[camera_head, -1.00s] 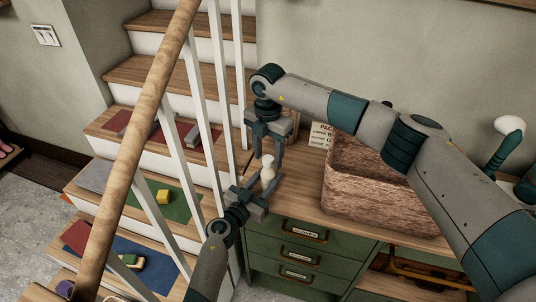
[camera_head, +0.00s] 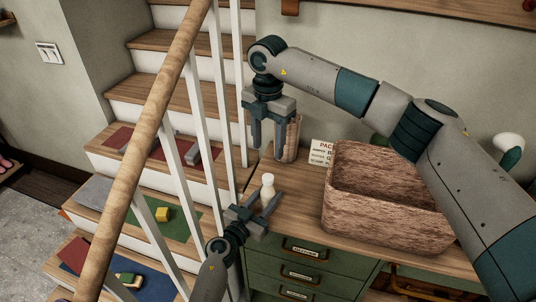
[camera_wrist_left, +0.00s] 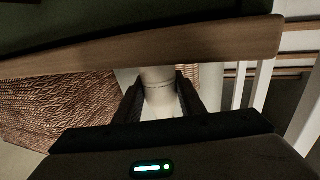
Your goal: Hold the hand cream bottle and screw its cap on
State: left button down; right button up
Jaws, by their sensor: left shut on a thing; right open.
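The hand cream bottle (camera_head: 267,187) is pale and upright near the left end of the wooden counter, with a rounded white top that looks like its cap (camera_head: 267,178). My left gripper (camera_head: 262,197) is shut on the bottle's lower part. In the left wrist view the bottle (camera_wrist_left: 160,92) stands between the dark fingers, with a thin line around it. Whether the cap is fully tight cannot be told. My right gripper (camera_head: 267,147) is open and empty, pointing down above the bottle and apart from it.
A large brown woven basket (camera_head: 385,222) stands on the counter to the right. A printed card (camera_head: 321,151) and a mesh container (camera_head: 292,142) are behind. White balusters and a wooden handrail (camera_head: 145,150) rise close on the left. Stairs beyond hold coloured mats and small blocks.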

jog(key=shift+r, duration=0.45)
pick_arm(q)
jog(key=c, duration=1.1)
grip_release()
jog(key=shift+s, duration=0.1)
jog(key=shift+s+a, duration=0.4)
jog(key=shift+s, duration=0.1)
jog(key=v, duration=1.6)
jog(key=shift+p, duration=0.3)
pick_arm(e)
jog(key=shift+r, duration=0.25)
pick_arm(q)
jog(key=shift+s, duration=0.1)
pick_arm(e)
jog(key=shift+s, duration=0.1)
